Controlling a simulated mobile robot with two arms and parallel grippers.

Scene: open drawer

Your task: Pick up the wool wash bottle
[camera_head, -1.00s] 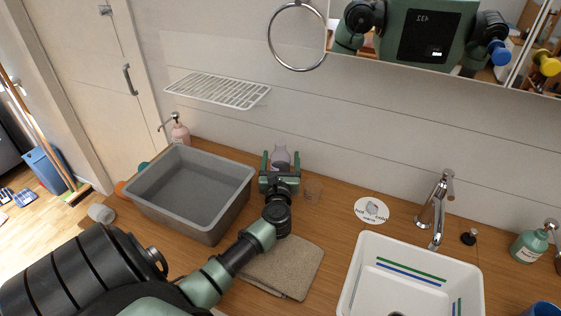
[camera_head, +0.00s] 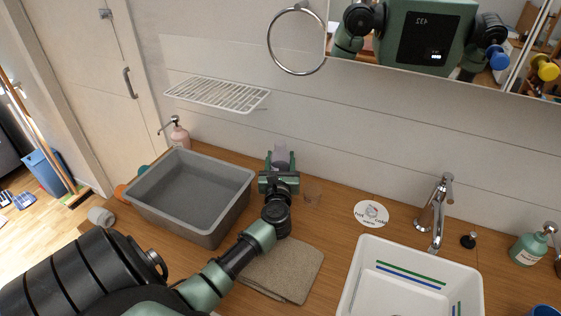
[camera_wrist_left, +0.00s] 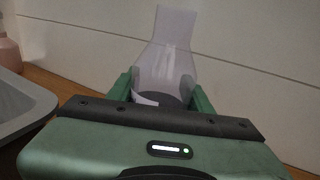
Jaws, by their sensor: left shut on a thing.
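The wool wash bottle (camera_head: 280,153) is pale lilac and stands upright on the wooden counter by the wall, right of the grey basin. My left gripper (camera_head: 279,163) is shut on it, with one green finger on each side. In the left wrist view the bottle (camera_wrist_left: 167,55) rises between the fingertips of my left gripper (camera_wrist_left: 162,92). Its lower part is hidden behind the gripper body, so I cannot tell whether its base touches the counter. My right gripper is not in view.
The grey basin (camera_head: 240,208) is close on the left. A folded brown towel (camera_head: 284,270) lies under my forearm. A white wire rack (camera_head: 217,94) is on the wall above. The white sink (camera_head: 361,284) and tap (camera_head: 436,212) are to the right.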

